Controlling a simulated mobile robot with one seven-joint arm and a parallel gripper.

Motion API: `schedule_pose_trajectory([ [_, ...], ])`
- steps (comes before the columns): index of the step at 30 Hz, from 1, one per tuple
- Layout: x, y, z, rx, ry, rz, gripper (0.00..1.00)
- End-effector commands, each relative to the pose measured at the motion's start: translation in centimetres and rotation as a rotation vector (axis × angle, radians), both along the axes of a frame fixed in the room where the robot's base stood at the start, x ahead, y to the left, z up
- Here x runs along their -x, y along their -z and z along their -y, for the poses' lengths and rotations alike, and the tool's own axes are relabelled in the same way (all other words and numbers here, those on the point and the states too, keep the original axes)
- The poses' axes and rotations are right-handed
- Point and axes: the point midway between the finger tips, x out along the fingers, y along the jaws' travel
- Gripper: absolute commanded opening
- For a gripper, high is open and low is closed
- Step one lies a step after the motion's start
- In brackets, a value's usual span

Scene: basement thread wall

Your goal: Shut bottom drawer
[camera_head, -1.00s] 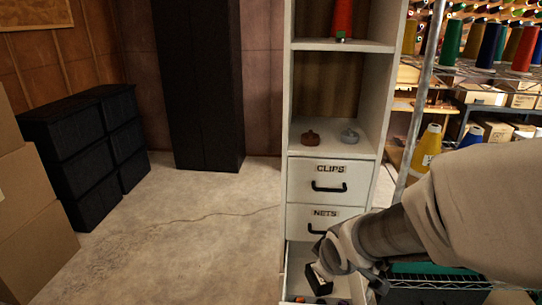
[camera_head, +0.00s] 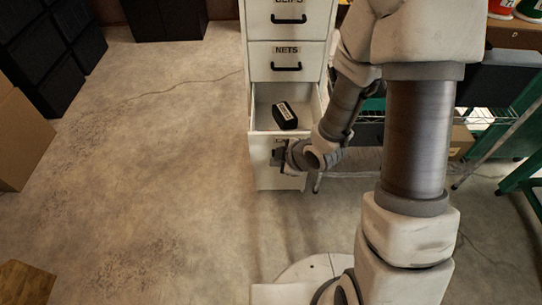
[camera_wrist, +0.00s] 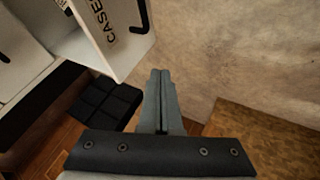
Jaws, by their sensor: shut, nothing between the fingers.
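The bottom drawer (camera_head: 268,152) of the white cabinet is pulled out, below the drawer labelled NETS (camera_head: 288,62). A dark box with a white label (camera_head: 285,115) lies inside it. In the wrist view the drawer front (camera_wrist: 122,50) shows at the upper left, with part of a dark label and a black handle (camera_wrist: 141,15). My gripper (camera_head: 277,156) is low in front of the drawer front, and my wrist hides part of that front. In the wrist view my gripper's fingers (camera_wrist: 160,75) are together and empty, pointing just beside the drawer front's edge. I cannot tell whether they touch it.
The NETS drawer and the one above it are closed. Wire shelving (camera_head: 480,118) stands to the right of the cabinet. Black crates (camera_head: 50,60) and cardboard boxes (camera_head: 22,135) stand at the left. The concrete floor left of the cabinet is clear.

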Motion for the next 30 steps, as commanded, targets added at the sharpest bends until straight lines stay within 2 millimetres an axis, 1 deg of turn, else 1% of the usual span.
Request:
schedule_pose_trajectory([
  [5,-0.9,1.9,-0.8,0.000,-0.002,-0.001,0.00],
  [17,-4.7,8.1,-3.5,0.001,0.000,-0.002,0.00],
  [21,-6.9,7.7,-3.4,0.000,0.003,0.002,0.00],
  [24,-7.9,7.8,-3.4,0.000,0.002,0.000,0.00],
  [27,-8.5,7.7,-3.3,0.001,0.001,0.001,0.00],
  [30,-8.7,7.8,-3.3,0.003,0.001,-0.001,0.00],
])
